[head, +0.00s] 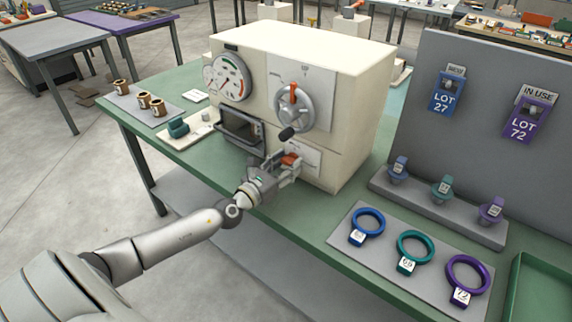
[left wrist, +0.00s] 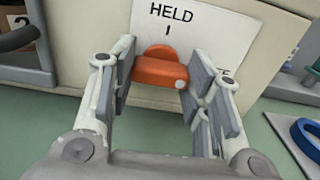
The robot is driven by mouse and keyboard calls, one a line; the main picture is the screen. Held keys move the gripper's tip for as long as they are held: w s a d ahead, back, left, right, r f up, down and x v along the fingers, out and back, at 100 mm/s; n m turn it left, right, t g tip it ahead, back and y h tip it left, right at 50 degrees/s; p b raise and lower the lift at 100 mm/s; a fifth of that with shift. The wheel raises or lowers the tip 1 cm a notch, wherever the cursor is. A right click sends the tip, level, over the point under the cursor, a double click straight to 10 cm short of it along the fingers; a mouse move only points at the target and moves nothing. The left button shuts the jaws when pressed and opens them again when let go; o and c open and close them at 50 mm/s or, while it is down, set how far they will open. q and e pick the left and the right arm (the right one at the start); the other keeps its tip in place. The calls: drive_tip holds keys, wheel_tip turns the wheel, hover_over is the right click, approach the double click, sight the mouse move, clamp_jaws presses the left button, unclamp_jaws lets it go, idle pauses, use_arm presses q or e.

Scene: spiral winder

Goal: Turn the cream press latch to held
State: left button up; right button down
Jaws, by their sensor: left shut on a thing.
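The cream press (head: 345,110) stands on the green bench, with a gauge, a handwheel and a dark window on its front. Its orange latch (head: 290,159) is low on the right of the front, on a white plate. In the left wrist view the latch (left wrist: 160,70) sits below the word HELD and its tick mark, with its rounded part upward. A second label at the lower right is mostly hidden by a finger. My left gripper (head: 287,168) has its fingers on either side of the latch and is shut on it. My right gripper is out of view.
The handwheel (head: 294,107) with its dark knob is just above my left gripper. Blue, teal and purple rings (head: 467,273) lie on a grey board to the right. Small spools (head: 144,101) and a teal block (head: 178,128) are at the left.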

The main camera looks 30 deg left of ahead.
use_arm(q)
drive_tip(key=n+b, duration=0.1)
drive_tip(key=n, duration=0.2)
drive_tip(key=shift+f+n+b, duration=0.1)
drive_tip(key=shift+n+b, duration=0.2)
drive_tip(key=shift+n, duration=0.9)
drive_tip(key=n, duration=0.2)
drive_tip(key=shift+n, duration=0.4)
drive_tip(key=n, duration=0.4)
drive_tip(key=shift+n+p, duration=1.1)
drive_tip(key=shift+n, duration=1.7)
